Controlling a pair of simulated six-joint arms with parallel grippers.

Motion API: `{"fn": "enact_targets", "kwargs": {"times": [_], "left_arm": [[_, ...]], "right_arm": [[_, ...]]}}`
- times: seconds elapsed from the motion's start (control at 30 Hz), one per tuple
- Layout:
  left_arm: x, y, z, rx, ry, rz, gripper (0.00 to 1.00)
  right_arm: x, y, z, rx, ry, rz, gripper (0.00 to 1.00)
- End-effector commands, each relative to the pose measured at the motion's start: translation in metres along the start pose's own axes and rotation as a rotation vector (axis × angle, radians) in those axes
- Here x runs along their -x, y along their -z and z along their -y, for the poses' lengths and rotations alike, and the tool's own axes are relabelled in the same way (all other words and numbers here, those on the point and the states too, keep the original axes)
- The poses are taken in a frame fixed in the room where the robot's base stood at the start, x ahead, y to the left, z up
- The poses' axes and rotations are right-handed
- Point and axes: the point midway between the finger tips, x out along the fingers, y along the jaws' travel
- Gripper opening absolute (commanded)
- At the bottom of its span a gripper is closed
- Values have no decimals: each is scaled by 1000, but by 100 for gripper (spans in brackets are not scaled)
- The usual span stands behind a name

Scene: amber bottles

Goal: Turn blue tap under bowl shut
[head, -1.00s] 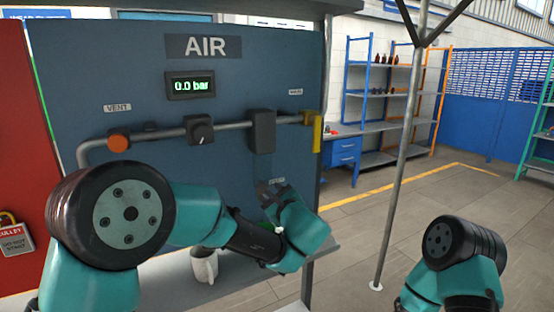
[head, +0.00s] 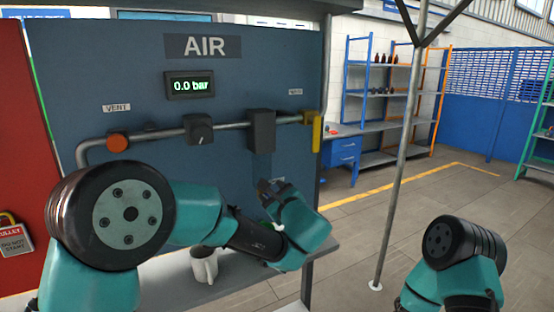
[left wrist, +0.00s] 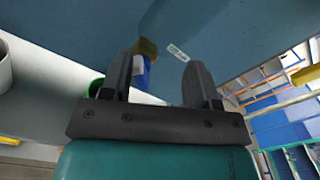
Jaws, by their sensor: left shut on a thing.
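The dark filter bowl (head: 262,130) hangs from the pipe on the blue AIR panel. My left gripper (head: 268,188) is just below it, close to the panel. In the left wrist view its two dark fingers (left wrist: 157,72) stand apart around a small blue piece, the blue tap (left wrist: 147,68), nearer the left finger. An olive-yellow part (left wrist: 147,47) shows just beyond the tap. My gripper is shut on the tap. In the head view the tap is hidden behind my fingers, so its angle cannot be told there. My right gripper is out of view.
A white mug (head: 205,268) stands on the shelf below the panel. The pipe carries an orange knob (head: 118,143), a black knob (head: 199,130) and a yellow lever (head: 316,132). The gauge (head: 191,86) reads 0.0 bar. A grey pole (head: 396,180) stands to the right.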

Motion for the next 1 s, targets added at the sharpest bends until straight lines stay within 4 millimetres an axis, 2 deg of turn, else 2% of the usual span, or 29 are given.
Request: {"fn": "enact_targets", "kwargs": {"times": [0.03,0.27,0.3,0.33,0.8,1.0], "left_arm": [[-10,-12,0,22,-7,21,27],[-7,-14,1,24,-6,25,24],[-4,-14,1,24,-6,25,9],[-2,-14,1,24,-6,25,0],[45,-9,2,17,-4,18,0],[54,-8,1,15,-6,17,0]], "right_arm": [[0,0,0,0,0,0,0],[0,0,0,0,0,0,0],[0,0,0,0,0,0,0],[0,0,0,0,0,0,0],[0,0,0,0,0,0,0],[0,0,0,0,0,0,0]]}}
